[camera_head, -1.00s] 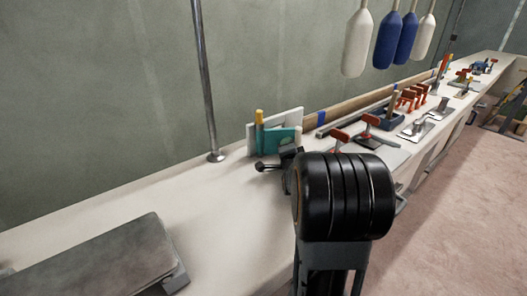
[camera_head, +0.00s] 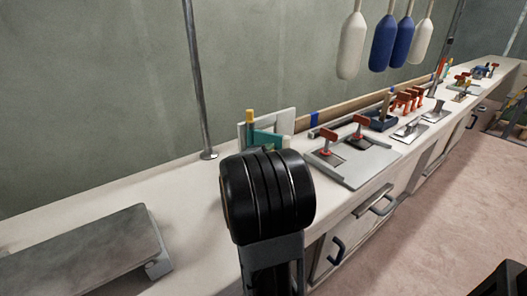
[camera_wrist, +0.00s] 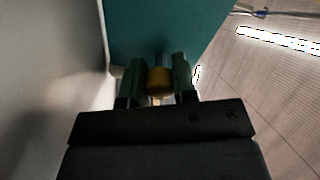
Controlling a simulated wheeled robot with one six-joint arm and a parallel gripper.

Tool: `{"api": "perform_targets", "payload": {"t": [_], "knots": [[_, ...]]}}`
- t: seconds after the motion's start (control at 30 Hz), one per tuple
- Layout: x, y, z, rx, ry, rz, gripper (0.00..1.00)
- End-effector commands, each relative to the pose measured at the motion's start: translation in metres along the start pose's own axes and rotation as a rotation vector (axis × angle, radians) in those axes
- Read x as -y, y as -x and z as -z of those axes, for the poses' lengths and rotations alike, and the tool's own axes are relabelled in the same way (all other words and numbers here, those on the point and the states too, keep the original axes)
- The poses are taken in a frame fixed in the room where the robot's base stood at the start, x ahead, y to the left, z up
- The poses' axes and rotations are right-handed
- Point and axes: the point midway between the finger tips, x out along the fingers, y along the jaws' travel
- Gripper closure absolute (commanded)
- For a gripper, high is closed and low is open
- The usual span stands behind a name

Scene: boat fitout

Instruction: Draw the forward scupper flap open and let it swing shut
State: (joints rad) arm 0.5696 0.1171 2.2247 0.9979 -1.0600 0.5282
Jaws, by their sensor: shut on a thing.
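The scupper flap is a teal panel (camera_head: 266,138) at a white upright frame (camera_head: 288,118) by the wall, beyond my black arm link in the head view. A yellow piece (camera_head: 250,117) stands up at the frame's left. In the wrist view the teal panel (camera_wrist: 165,30) fills the top centre, close to the fingers. My gripper (camera_wrist: 157,88) is shut on a small yellow-orange knob (camera_wrist: 158,79) just below the panel. The gripper is hidden behind my arm in the head view. The flap's exact angle is hard to tell.
A grey plate with red-handled pieces (camera_head: 345,160) lies right of the frame. A metal pole (camera_head: 197,85) stands at left, and a grey metal box (camera_head: 85,248) lies front left. White and blue fenders (camera_head: 383,42) hang above.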

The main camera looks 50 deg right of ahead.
Motion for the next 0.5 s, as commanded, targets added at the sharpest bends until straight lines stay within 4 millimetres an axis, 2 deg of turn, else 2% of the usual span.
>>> {"api": "perform_targets", "payload": {"t": [0.4,0.43,0.5], "knots": [[-0.0001,-0.0009,0.0020,-0.013,-0.001,-0.002,1.00],[-0.0001,-0.0009,0.0020,-0.013,-0.001,-0.002,0.73],[0.0000,-0.0008,0.0019,-0.013,-0.001,-0.002,0.66]]}}
